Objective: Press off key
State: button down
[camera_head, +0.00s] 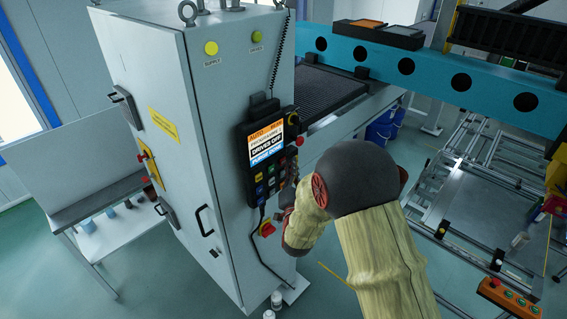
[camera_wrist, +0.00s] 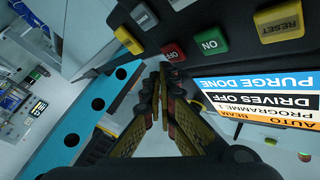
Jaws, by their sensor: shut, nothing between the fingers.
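The red off key (camera_wrist: 173,52) sits on the dark control pendant, its label upside down in the wrist view. My gripper (camera_wrist: 163,72) is shut and empty, its fingertips pointing at the pendant's edge right by the off key. I cannot tell whether the tips touch the key. The green on key (camera_wrist: 211,40) is beside it on the right. In the head view the pendant (camera_head: 243,153) is fixed to the cabinet's side, and my arm hides part of its lower right and most of my gripper. The off key cannot be picked out there.
A yellow reset key (camera_wrist: 279,20) and the lit screen (camera_wrist: 262,100) are near the fingers. A red emergency button (camera_head: 267,229) is below the pendant on the grey cabinet (camera_head: 222,90). A blue beam (camera_head: 430,74) runs behind at the right.

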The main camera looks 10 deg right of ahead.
jog(key=s+d+b, duration=0.1)
jog(key=s, duration=0.1)
jog(key=s+d+b, duration=0.1)
jog(key=s+d, duration=0.1)
dwell(0.4)
dwell(0.6)
